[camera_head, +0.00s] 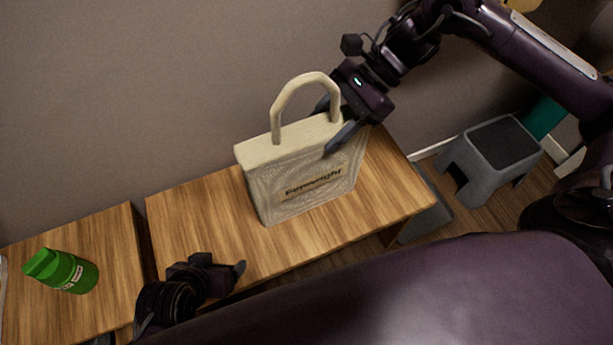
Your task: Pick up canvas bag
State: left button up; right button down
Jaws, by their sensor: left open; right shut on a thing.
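The canvas bag (302,185) is cream-coloured with dark lettering and one looped handle on top. It stands upright and slightly turned on the wooden cabinet top (185,225), near the wall. My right gripper (334,126) comes in from the upper right and is shut on the bag at its upper right, beside the foot of the handle. One finger lies across the front face; the other is mostly hidden behind the handle. My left gripper (240,275) is open and empty at the cabinet's front edge, below and left of the bag.
A green bottle (62,270) lies on a second wooden top (105,235) at the left, past a narrow gap. A grey step stool (490,150) stands on the floor at the right. The cabinet top left of the bag is clear.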

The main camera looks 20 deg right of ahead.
jog(key=shift+r, duration=0.15)
pick_arm(q)
jog(key=shift+r, duration=0.1)
pick_arm(e)
jog(key=shift+r, duration=0.3)
pick_arm(q)
jog(key=a, duration=0.1)
jog(key=p, duration=0.1)
jog(key=a+g+y+p, duration=0.1)
jog(key=shift+s+a+r+n, duration=0.1)
jog(key=shift+s+a+n, duration=0.2)
jog(key=shift+a, duration=0.05)
pick_arm(e)
notch_tip(320, 180, up, 9)
jog(key=shift+f, duration=0.15)
pick_arm(q)
jog(key=shift+s+a, duration=0.1)
jog(key=shift+s, duration=0.05)
pick_arm(e)
jog(key=shift+r, duration=0.3)
pick_arm(q)
jog(key=shift+g, duration=0.3)
jog(key=shift+s, duration=0.25)
pick_arm(e)
jog(key=shift+f, duration=0.1)
